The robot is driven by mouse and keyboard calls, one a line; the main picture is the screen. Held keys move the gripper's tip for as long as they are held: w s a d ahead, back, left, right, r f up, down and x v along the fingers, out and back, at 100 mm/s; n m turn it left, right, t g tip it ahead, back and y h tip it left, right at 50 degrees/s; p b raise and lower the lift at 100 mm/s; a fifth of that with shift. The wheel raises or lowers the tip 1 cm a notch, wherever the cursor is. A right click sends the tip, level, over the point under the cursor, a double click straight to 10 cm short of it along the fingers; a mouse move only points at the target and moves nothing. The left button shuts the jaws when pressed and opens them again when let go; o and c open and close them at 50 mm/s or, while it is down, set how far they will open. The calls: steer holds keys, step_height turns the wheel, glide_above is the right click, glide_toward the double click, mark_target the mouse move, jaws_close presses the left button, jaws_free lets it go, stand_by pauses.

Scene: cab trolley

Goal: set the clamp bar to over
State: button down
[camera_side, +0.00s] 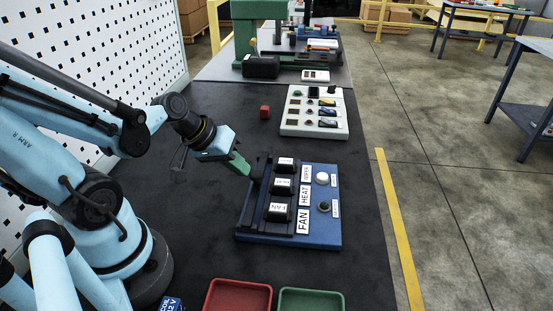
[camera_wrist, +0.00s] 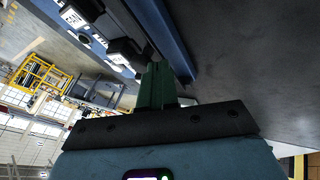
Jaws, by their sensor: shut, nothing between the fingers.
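A blue panel (camera_side: 320,232) lies on the dark bench with several black blocks on it, labelled FAN, HEAT and one too small to read. A long black bar (camera_side: 250,208), which looks like the clamp bar, runs along the panel's left side beside the blocks. My gripper (camera_side: 246,170) is shut and empty, its green fingers at the upper left end of the bar. I cannot tell whether they touch it. In the wrist view the green fingers (camera_wrist: 153,85) point at the panel's blue edge (camera_wrist: 160,30), beside a black block (camera_wrist: 124,50).
A pale control box (camera_side: 315,128) and a small red cube (camera_side: 265,112) lie behind the panel. A red tray (camera_side: 238,284) and a green tray (camera_side: 312,291) stand in front. A white perforated board (camera_side: 100,40) stands at the left. Bare bench lies left of the panel.

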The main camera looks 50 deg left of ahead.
steer(key=shift+w+d, duration=1)
steer(key=s+a+r, duration=0.5)
steer(key=s+r, duration=0.3)
steer(key=r, duration=0.1)
stand_by(0.9)
steer(key=shift+w, duration=0.1)
steer(key=m+y, duration=0.2)
steer(key=m, duration=0.4)
glide_above(258, 191)
steer(key=shift+f+t, duration=0.3)
steer(key=shift+f, duration=0.5)
